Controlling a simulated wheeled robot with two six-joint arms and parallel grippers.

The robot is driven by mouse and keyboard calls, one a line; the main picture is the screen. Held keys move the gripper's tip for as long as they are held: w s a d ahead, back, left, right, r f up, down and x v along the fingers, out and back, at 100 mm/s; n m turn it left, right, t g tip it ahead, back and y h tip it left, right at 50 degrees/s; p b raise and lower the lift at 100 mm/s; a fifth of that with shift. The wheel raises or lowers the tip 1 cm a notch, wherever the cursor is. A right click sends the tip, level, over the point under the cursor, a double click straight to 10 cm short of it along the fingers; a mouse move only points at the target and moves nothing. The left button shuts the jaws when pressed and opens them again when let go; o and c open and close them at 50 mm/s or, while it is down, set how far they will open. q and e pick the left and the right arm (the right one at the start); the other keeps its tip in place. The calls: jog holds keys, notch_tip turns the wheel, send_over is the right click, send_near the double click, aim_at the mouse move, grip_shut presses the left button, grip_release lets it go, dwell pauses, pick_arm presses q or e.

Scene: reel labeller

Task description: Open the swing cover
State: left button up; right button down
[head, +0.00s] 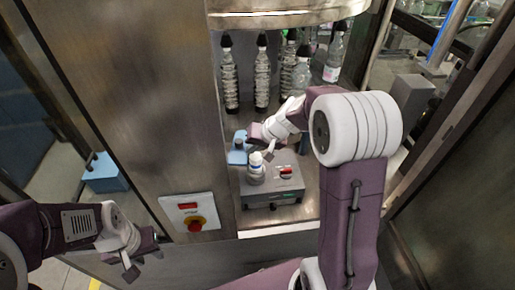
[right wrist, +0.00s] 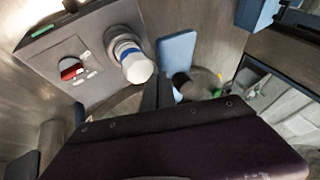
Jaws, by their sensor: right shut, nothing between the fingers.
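I cannot pick out the swing cover for certain. The steel machine front (head: 125,75) has an opening in its middle, through which the inside shows. My right arm reaches into this opening. My right gripper (head: 268,152) is shut and empty, just above a white-capped bottle-like piece (head: 256,170) on a grey box (head: 272,188). In the right wrist view the white piece with a blue ring (right wrist: 132,62) stands beside my dark finger (right wrist: 158,92), apparently apart from it. My left gripper (head: 130,270) hangs at the lower left, away from the opening; its finger gap is unclear.
A red switch (head: 286,171) sits on the grey box. A blue block (head: 237,148) stands left of it. Several clear bottles (head: 262,75) stand at the back. A framed panel (head: 465,125) stands at the right.

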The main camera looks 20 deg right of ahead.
aim_at(236, 153)
jog(key=shift+a, duration=1.2)
jog(key=shift+a+f+b, duration=0.1)
jog(key=shift+a+b, duration=0.1)
jog(key=shift+b, duration=0.15)
jog(key=shift+w+a, duration=0.1)
jog(key=shift+a, duration=0.1)
jog(key=shift+w+a, duration=0.25)
jog(key=shift+a, duration=0.45)
pick_arm(q)
jog(key=shift+w+a+f, duration=0.1)
jog(key=shift+a+f, duration=0.05)
jog(key=shift+f, duration=0.65)
pick_arm(e)
jog(key=shift+s+d, duration=0.1)
jog(key=shift+d, duration=0.05)
